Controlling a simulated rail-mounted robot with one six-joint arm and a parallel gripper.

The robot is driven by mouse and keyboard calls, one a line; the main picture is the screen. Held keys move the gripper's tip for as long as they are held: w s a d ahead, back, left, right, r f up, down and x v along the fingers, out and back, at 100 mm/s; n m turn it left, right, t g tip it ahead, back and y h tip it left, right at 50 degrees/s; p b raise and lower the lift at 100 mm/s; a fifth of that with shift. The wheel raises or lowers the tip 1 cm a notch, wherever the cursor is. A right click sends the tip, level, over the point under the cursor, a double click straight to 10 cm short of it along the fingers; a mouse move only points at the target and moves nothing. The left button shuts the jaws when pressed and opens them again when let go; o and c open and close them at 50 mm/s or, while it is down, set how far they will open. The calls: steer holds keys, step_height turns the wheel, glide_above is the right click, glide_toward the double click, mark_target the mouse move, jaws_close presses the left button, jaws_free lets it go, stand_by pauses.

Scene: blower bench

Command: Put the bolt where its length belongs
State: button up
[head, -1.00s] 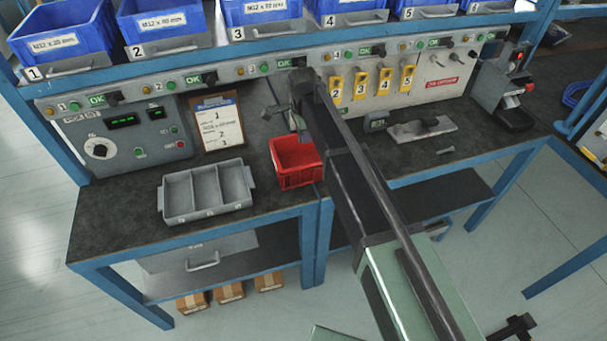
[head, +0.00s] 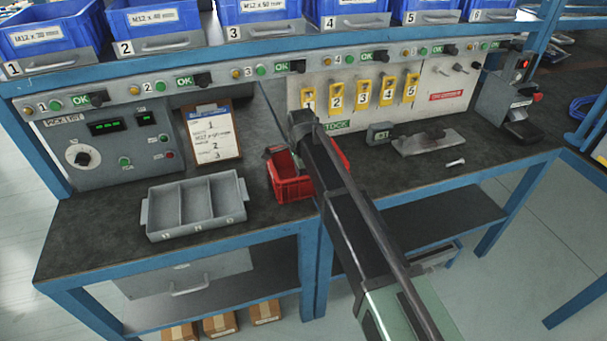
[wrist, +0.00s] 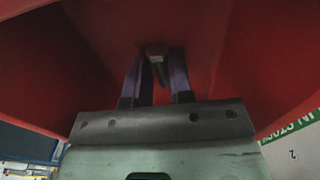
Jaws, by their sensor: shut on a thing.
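My gripper (wrist: 158,78) is shut on a bolt (wrist: 155,54) in the wrist view. The bolt's head and part of its dark shank show between the fingers. Red walls surround the fingers there, so the gripper is in or just over the red bin (head: 291,190). In the head view my arm hides part of this bin and the bolt. A second bolt (head: 455,162) lies on the bench at the right. Blue bins with length labels stand on the shelf, including bin 1 (head: 50,38), bin 2 (head: 155,20) and bin 3 (head: 262,8).
A grey three-compartment tray (head: 196,228) sits empty at the bench's left. A clipboard (head: 213,135) leans behind it. A grey plate fixture (head: 430,142) lies at the right, before numbered yellow tags (head: 362,93). The shelf edge overhangs the bench's back.

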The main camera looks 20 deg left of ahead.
steer(key=o, duration=0.7)
step_height(320, 180, up, 12)
steer(key=p, duration=1.2)
steer(key=shift+a+r+p, duration=0.15)
steer(key=shift+p, duration=0.15)
